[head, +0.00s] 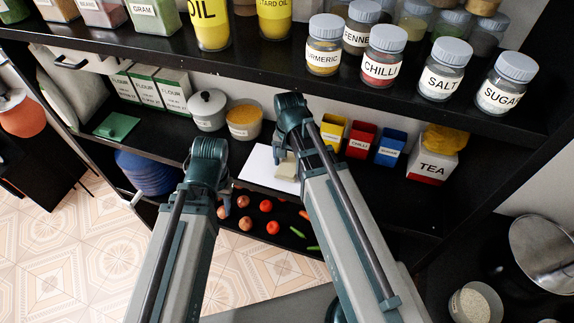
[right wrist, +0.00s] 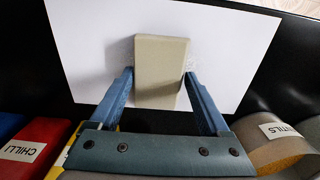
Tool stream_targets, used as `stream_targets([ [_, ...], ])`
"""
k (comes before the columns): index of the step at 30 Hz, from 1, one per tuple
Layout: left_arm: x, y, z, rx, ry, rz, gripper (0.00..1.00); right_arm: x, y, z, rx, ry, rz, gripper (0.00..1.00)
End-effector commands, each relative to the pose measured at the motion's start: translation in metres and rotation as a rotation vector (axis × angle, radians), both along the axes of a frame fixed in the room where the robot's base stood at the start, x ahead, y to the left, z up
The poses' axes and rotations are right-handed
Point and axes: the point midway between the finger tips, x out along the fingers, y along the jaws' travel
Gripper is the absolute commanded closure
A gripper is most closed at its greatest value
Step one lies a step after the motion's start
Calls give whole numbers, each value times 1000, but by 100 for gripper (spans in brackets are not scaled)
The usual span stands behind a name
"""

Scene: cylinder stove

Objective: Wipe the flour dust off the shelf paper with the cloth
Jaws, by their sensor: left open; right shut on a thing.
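The white shelf paper (head: 262,170) lies on the middle black shelf; it fills much of the right wrist view (right wrist: 90,40). The cloth, a pale beige folded block (head: 287,170), is on the paper and also shows in the right wrist view (right wrist: 161,72). My right gripper (right wrist: 160,88) is shut on the cloth, one blue finger on each side. Faint grey speckling, apparently the flour dust (right wrist: 127,88), shows on the paper beside the cloth. My left gripper (head: 224,200) is open and empty, hanging in front of the shelf edge, partly hidden by its arm.
A white lidded pot (head: 208,110) and an orange-filled tub (head: 243,121) stand left of the paper. Yellow, red and blue boxes (head: 361,139) and a TEA canister (head: 432,166) stand to the right. The shelf above (head: 270,78) holds jars. Vegetables (head: 266,206) lie below.

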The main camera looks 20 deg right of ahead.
Motion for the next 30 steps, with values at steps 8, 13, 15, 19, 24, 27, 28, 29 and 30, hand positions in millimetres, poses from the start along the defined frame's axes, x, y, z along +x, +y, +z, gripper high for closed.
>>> stream_targets([
  [8, 0, 0, -1, 0, 0, 0, 60, 8, -5, -1, -5, -7, -2, 64],
  [13, 0, 0, 0, 0, 0, 0, 60, 20, -12, 0, -5, -7, -3, 64],
  [15, 0, 0, 0, 0, 0, 0, 60, 25, -16, 1, -5, -7, -2, 64],
  [19, 0, 0, 1, 0, 0, 0, 60, 31, -20, 1, -4, -7, -2, 64],
  [24, 0, 0, 1, 0, 0, 0, 60, 30, -21, 1, -4, -6, -1, 64],
  [27, 0, 0, 1, 0, 0, 0, 60, 28, -23, 1, -3, -5, -2, 64],
  [28, 0, 0, 1, 0, 0, 0, 60, 27, -24, 1, -3, -5, -2, 64],
  [29, 0, 0, 1, 0, 0, 0, 60, 25, -26, 1, -3, -5, -2, 64],
  [30, 0, 0, 1, 0, 0, 0, 60, 24, -28, 1, -3, -4, -2, 64],
])
